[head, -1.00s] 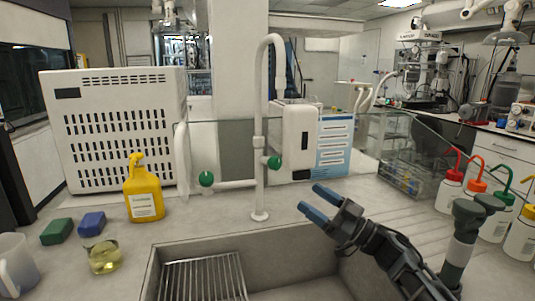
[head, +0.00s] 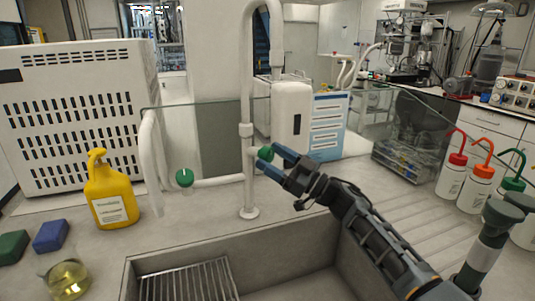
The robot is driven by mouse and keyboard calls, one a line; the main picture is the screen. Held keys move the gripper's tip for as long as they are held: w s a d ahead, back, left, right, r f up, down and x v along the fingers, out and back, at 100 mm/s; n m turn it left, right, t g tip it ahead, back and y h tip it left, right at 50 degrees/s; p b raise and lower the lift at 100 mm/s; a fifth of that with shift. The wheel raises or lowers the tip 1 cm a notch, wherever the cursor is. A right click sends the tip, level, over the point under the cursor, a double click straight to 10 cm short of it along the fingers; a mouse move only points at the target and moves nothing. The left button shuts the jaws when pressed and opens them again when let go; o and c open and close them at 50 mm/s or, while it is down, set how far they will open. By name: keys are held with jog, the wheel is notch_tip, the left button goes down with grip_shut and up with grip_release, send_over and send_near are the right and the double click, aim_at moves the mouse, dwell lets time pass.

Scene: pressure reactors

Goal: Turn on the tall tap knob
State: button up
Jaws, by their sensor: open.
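The white tall tap (head: 248,110) stands upright behind the sink, with a curved neck at the top. One green knob (head: 266,152) is on the right side of its upright pipe. A second green knob (head: 184,178) is at the left end of a low side pipe. My gripper (head: 267,158) is open, its blue fingertips pointing left at the right-hand knob. The fingertips overlap the knob in this view and partly cover it; I cannot tell whether they touch it.
The sink (head: 290,245) with a metal rack (head: 190,280) lies in front of the tap. A yellow bottle (head: 112,195), a blue sponge (head: 51,236) and a beaker (head: 68,278) stand at left. Several wash bottles (head: 478,185) stand at right. A glass pane runs behind the tap.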

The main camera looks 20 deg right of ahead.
jog(key=shift+x, duration=0.95)
jog(key=c, duration=1)
jog(key=shift+f+n+g+y+b, duration=0.1)
jog(key=shift+n+g+y+b, duration=0.25)
jog(key=shift+n, duration=0.15)
jog(key=n+g+b, duration=0.1)
jog(key=n, duration=0.1)
jog(key=n+b, duration=0.1)
jog(key=n, duration=0.1)
jog(key=shift+f+g+y+b, duration=0.1)
jog(key=shift+g+y+b, duration=0.2)
jog(key=shift+g+y, duration=0.05)
jog(key=n+g+b, duration=0.1)
jog(key=n, duration=0.2)
jog(key=n+g+b, duration=0.2)
jog(key=n, duration=0.2)
jog(key=shift+n+b, duration=0.3)
jog(key=shift+n+g, duration=0.3)
